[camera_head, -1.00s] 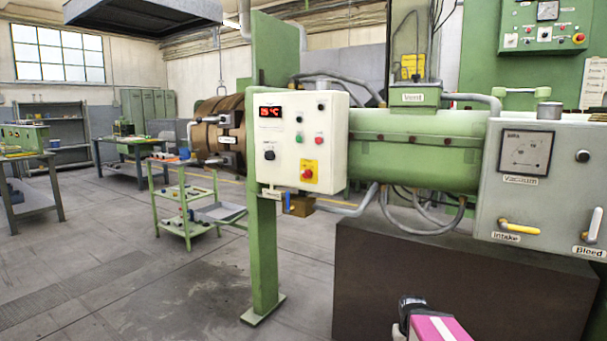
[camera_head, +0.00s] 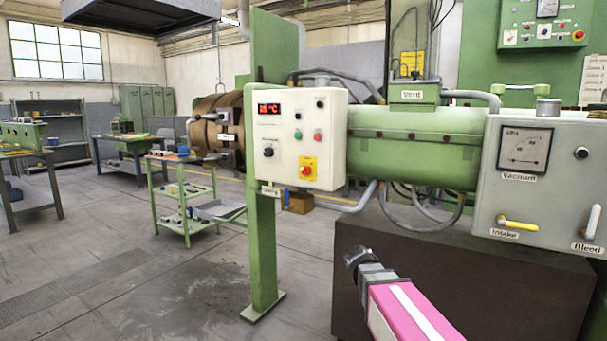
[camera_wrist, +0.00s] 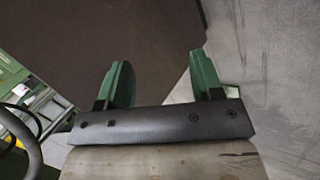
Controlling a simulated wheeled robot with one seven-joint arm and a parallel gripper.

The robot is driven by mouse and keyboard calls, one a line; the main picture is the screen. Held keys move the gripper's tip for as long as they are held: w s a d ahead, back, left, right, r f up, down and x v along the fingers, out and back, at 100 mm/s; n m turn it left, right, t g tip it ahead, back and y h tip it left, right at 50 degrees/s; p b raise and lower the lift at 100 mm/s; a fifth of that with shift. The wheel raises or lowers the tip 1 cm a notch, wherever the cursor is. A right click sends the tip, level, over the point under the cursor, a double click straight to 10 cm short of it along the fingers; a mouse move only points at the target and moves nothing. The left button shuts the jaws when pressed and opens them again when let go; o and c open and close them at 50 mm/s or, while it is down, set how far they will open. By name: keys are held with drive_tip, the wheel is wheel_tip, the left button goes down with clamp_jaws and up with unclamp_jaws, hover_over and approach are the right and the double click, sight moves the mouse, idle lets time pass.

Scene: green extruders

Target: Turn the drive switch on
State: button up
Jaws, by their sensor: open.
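A white control panel (camera_head: 325,120) is fixed on a green post left of the green barrel. It carries a red display, several small buttons, a black rotary switch (camera_head: 269,152) at its lower left and a red stop button (camera_head: 307,171) on a yellow plate. The lettering by the rotary switch is too small to read, so I cannot tell if it is the drive switch. My gripper (camera_wrist: 162,78) is open and empty, with two green fingers apart in the wrist view. In the head view the end of my arm is below and right of the panel, touching nothing visible.
A grey vacuum box (camera_head: 545,180) with a yellow Intake lever (camera_head: 518,225) and a white Bleed lever (camera_head: 592,222) stands at right. A dark base block (camera_head: 450,285) lies under the barrel. A green trolley (camera_head: 187,205) stands left. Floor before the post is clear.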

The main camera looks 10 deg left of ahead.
drive_tip(key=w+a+r+n+t+h, duration=0.1)
drive_tip(key=w+a+r+n+t, duration=0.25)
drive_tip(key=a+r, duration=0.4)
drive_tip(key=w+a+r+n+t+h, duration=0.1)
drive_tip(key=w+a+r+n+t, duration=0.2)
drive_tip(key=a+r, duration=0.5)
drive_tip(key=n+t+y, duration=0.1)
drive_tip(key=n+t, duration=0.5)
drive_tip(key=n, duration=0.2)
approach(303, 173)
drive_tip(key=x, duration=1)
drive_tip(key=shift+w, duration=0.35)
drive_tip(key=c, duration=0.9)
